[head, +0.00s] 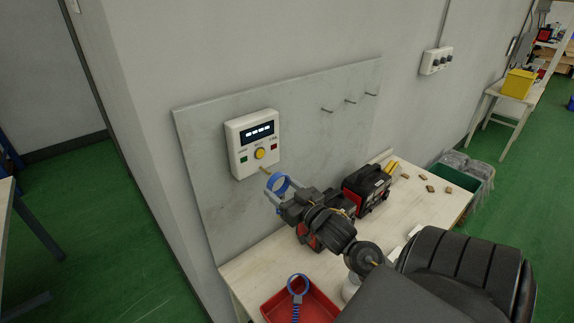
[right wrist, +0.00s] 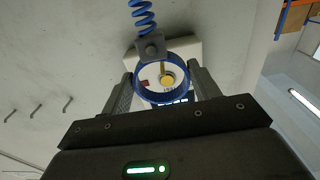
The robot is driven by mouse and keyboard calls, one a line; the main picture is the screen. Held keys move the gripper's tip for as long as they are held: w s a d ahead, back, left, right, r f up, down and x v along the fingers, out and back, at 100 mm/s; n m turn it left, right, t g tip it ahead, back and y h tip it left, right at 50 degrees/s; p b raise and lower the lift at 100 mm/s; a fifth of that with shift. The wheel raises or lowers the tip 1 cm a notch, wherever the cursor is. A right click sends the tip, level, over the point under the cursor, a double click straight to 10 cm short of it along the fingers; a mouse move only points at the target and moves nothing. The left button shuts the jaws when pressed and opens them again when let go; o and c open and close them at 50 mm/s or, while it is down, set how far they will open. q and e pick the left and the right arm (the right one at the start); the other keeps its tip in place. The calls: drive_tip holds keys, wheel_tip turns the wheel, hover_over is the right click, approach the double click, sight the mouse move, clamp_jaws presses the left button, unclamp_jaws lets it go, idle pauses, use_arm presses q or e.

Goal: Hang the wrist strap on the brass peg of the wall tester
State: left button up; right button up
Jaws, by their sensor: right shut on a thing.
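The wall tester (head: 243,135) is a white box with a dark display, a yellow button, and a green and a red patch. Its short brass peg (head: 264,169) sticks out at the bottom. My right gripper (head: 282,198) is shut on the blue wrist strap (head: 277,183), its ring just below and right of the peg tip. In the right wrist view the strap's ring (right wrist: 137,93) sits between the fingers, with a grey block and blue coiled cord. The peg (right wrist: 163,68) shows inside the ring's outline; I cannot tell whether it has entered. My left gripper is not in view.
A second blue strap (head: 297,283) lies in a red tray (head: 319,307) on the wooden bench (head: 252,270). A black and red device (head: 367,190) stands on the bench beside my right arm. The grey wall panel (head: 200,125) carries several small hooks at upper right.

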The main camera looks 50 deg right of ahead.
drive_tip(key=w+f+b, duration=0.1)
drive_tip(key=w, duration=0.5)
drive_tip(key=shift+d+b, duration=0.35)
drive_tip(key=shift+b, duration=0.05)
drive_tip(key=shift+w+f, duration=0.15)
idle(0.4)
drive_tip(key=o, duration=1)
drive_tip(key=shift+o, duration=0.2)
